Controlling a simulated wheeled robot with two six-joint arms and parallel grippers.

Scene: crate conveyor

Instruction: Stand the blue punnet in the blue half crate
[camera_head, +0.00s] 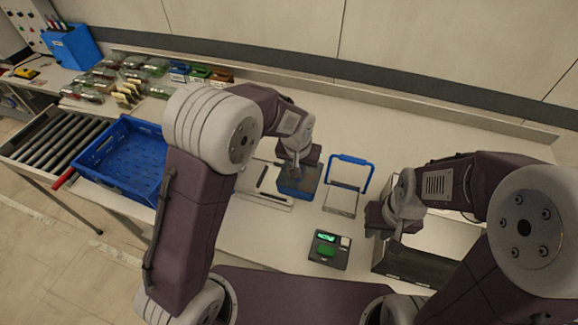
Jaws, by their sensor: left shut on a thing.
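The blue punnet (297,184) is near the middle of the head view, over or on a pale board. My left gripper (299,168) reaches down to it from above and is shut on it. The gripper hides part of the punnet, and I cannot tell whether its base touches the surface below. The blue half crate (90,151) stands at the left by the rollers; its visible floor looks empty, and my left arm covers its right side. My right gripper (380,220) is at the right, by a dark box; its fingers are too unclear to read.
A blue-handled frame (350,160) stands right of the punnet. A small device with a green display (328,249) lies in front. A dark open box (408,266) is at the right. Several filled packs (125,85) stand at the back left, beyond the roller conveyor (55,140).

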